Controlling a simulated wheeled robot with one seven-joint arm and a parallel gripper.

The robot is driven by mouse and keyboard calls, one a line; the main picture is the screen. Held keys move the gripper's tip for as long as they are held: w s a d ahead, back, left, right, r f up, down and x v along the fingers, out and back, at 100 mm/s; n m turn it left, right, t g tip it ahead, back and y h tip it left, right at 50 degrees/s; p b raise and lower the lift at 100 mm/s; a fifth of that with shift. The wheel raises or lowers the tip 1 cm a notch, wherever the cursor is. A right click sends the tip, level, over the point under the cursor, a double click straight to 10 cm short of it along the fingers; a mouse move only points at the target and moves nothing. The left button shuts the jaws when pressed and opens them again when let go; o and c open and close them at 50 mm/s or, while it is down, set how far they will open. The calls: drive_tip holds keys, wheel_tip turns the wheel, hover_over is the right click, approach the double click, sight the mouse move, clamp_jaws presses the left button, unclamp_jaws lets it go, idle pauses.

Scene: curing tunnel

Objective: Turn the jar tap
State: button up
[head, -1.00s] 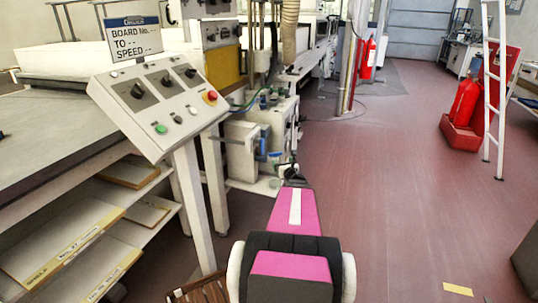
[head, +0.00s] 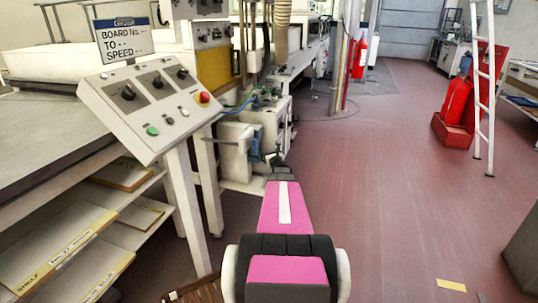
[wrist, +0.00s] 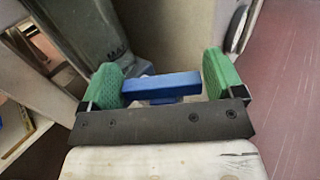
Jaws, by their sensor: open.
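The tap's blue handle (wrist: 168,84) lies roughly level across the middle of the wrist view. My gripper (wrist: 160,80) is open, with one green pad on each side of the handle. The left pad is close to the handle's end; I cannot tell whether either pad touches it. A greyish container wall with "MAX" lettering, apparently the jar (wrist: 92,38), stands behind to the upper left.
A control panel (head: 150,106) on a post and a bench with shelves (head: 60,245) stand at the left. A white ladder (head: 482,90) and a red extinguisher (head: 455,102) stand at the right. The red floor (head: 400,190) between is largely clear.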

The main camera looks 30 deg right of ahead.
drive_tip(key=c, duration=0.7)
drive_tip(key=shift+o, duration=0.3)
drive_tip(key=shift+d+n+y, duration=0.1)
drive_tip(key=shift+n+y, duration=0.3)
drive_tip(key=shift+y, duration=0.3)
drive_tip(key=n+y, duration=0.2)
drive_tip(key=y, duration=0.1)
drive_tip(key=n+y, duration=0.2)
drive_tip(key=y, duration=0.2)
drive_tip(key=shift+f+n+g, duration=0.1)
drive_tip(key=shift+n+g, duration=0.2)
drive_tip(key=shift+n+g+y, duration=0.85)
drive_tip(key=shift+n+y, duration=0.3)
drive_tip(key=shift+y, duration=0.45)
drive_tip(key=shift+n+g+y, duration=0.85)
drive_tip(key=shift+n+y, duration=0.3)
drive_tip(key=shift+y, duration=0.45)
drive_tip(key=shift+s, duration=0.1)
drive_tip(key=o, duration=0.6)
